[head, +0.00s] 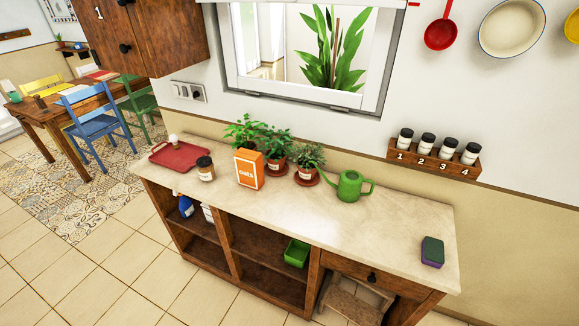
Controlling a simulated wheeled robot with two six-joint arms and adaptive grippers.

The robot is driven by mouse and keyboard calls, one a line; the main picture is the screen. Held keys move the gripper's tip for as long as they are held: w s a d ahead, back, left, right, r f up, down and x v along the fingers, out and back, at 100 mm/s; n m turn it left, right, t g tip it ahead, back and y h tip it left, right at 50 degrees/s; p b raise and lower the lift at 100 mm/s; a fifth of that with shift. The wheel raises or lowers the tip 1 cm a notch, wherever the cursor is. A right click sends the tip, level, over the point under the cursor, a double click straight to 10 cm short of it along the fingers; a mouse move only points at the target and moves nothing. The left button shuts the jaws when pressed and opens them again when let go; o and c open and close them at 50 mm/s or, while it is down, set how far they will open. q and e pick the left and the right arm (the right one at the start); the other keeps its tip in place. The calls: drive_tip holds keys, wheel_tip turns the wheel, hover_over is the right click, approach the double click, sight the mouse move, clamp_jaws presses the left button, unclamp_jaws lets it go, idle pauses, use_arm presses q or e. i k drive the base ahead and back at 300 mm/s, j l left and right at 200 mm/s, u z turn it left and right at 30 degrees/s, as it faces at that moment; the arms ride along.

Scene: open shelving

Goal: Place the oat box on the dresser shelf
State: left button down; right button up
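The orange oat box (249,169) stands upright on the pale top of the wooden dresser (385,238), in front of the potted plants. Its white label faces me. The dresser has open shelves (262,247) below the top, split by upright boards. Neither of my grippers is in the head view, and nothing is seen touching the box.
Beside the box are a jar (206,169), a red tray (180,155), potted plants (276,150) and a green watering can (350,187). A sponge (432,251) lies at the right. A green container (296,253) and blue bottle (186,206) occupy shelves.

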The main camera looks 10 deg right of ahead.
sight(265, 242)
drive_tip(key=i+j+z, duration=0.25)
drive_tip(key=j+z, duration=0.2)
drive_tip(key=i+j+z, duration=0.25)
drive_tip(key=j, duration=0.25)
drive_tip(key=j+z, duration=0.25)
drive_tip(key=i+j+z, duration=0.1)
drive_tip(key=j+z, duration=0.15)
drive_tip(key=j, duration=0.2)
